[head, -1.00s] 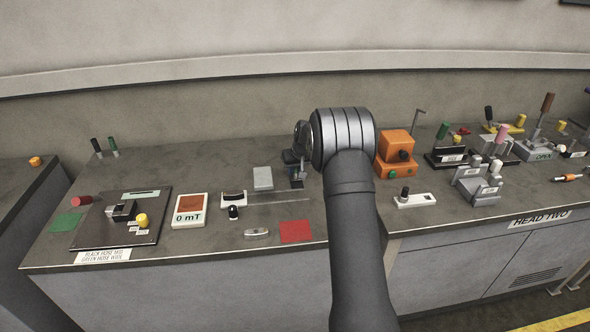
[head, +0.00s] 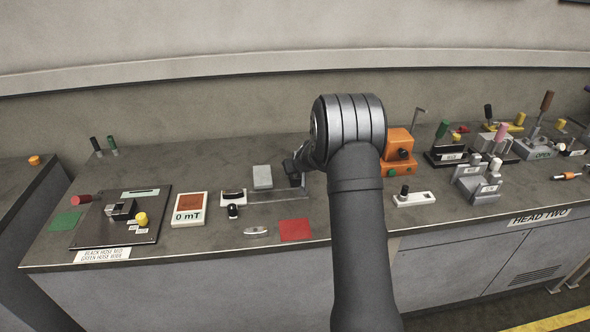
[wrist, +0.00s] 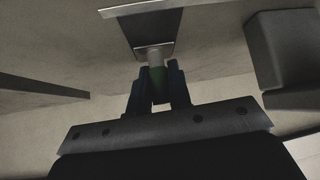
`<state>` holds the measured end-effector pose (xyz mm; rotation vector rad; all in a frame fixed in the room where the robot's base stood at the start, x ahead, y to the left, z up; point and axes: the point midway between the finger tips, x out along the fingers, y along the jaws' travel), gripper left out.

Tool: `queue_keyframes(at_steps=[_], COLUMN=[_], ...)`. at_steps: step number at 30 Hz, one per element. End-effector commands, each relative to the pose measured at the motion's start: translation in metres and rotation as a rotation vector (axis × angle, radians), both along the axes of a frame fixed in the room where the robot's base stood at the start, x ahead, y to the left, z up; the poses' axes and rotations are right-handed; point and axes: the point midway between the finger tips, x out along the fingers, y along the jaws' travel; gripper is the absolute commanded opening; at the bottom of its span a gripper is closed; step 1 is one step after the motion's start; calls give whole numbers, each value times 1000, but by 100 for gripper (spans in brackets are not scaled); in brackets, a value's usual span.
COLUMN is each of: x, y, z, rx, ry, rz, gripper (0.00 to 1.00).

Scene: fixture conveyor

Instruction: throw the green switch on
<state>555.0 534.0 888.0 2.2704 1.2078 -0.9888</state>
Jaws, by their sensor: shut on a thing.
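In the head view my gripper (head: 295,172) is low over the bench, left of my wrist. The switch's handle is hidden there behind my gripper and arm, and I cannot tell its position.
A grey block (head: 263,177) stands just left of my gripper. An orange box (head: 397,147) stands right of my wrist. A red mat (head: 295,230) lies nearer the bench's front edge. Several levers crowd the right side. A white-based switch (head: 414,200) stands right of my arm.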

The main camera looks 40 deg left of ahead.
Motion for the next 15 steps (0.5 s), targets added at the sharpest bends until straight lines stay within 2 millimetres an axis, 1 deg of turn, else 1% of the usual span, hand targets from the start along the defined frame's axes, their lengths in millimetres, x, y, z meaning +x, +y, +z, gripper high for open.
queue_keyframes(at_steps=[3,4,7,15], x=[-1,-1,-1,0], y=[1,1,1,0], z=[1,0,1,1], rx=[0,0,0,0], ry=[0,1,1,1], rz=[3,2,2,1], gripper=[0,20,40,40])
